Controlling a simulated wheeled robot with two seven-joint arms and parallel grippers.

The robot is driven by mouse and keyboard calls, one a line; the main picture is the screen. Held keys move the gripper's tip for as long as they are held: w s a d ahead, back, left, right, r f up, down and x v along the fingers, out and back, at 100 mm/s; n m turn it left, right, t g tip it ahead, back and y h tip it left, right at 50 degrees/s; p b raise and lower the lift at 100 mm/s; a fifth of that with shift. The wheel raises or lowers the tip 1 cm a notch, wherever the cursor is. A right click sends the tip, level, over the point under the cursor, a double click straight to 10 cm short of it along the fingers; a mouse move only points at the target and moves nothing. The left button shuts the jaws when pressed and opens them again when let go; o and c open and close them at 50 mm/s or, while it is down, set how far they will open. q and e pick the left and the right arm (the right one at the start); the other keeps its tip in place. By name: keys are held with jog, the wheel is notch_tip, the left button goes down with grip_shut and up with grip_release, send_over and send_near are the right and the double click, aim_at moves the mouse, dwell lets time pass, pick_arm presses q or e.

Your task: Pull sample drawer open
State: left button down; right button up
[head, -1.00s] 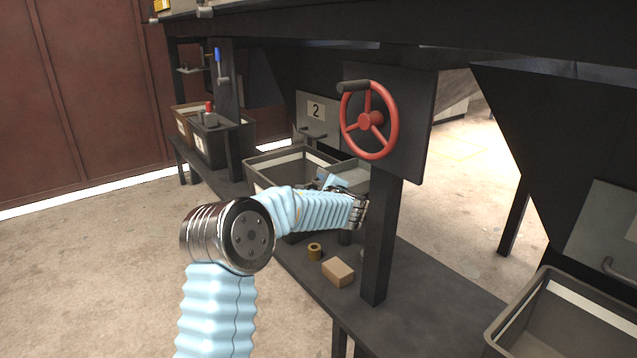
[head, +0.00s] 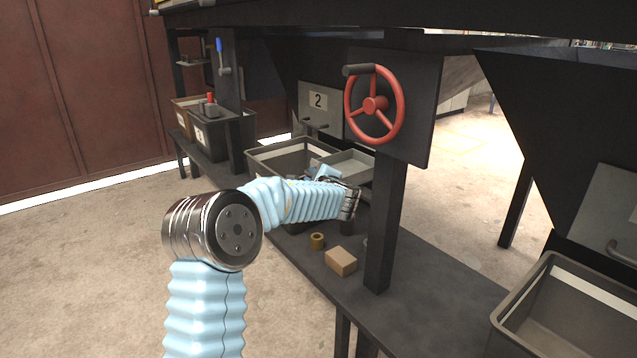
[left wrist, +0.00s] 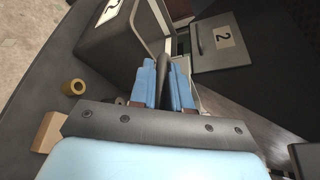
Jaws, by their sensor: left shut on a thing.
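The sample drawer (head: 350,163) is a shallow grey tray under the number 2 chute, beside the post. It stands partly out, next to the rim of a dark grey bin (head: 262,160). My left gripper (head: 326,172) is at its front, with its blue fingers partly hidden by my own arm. In the left wrist view, the blue fingers of my left gripper (left wrist: 164,85) are shut on the dark drawer handle (left wrist: 163,72). The drawer's inside is mostly hidden there. My right gripper is not in view.
A red handwheel (head: 375,103) is on a plate on the dark post (head: 385,220). A tan block (head: 341,261) and a brass ring (head: 317,241) lie on the dark bench (head: 420,300). Another grey bin (head: 520,310) stands at the right. Open floor lies at left.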

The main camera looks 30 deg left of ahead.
pick_arm(q)
jog(key=s+a+b, duration=0.4)
jog(key=s+b, duration=0.1)
jog(key=s, duration=0.5)
jog(key=shift+b, duration=0.35)
jog(key=c, duration=1.2)
grip_release()
jog(key=shift+o, duration=0.2)
jog(key=shift+d, duration=0.1)
jog(key=v, duration=1.3)
jog(key=shift+s+d, duration=0.2)
jog(key=shift+s, duration=0.05)
jog(key=shift+r, duration=0.1)
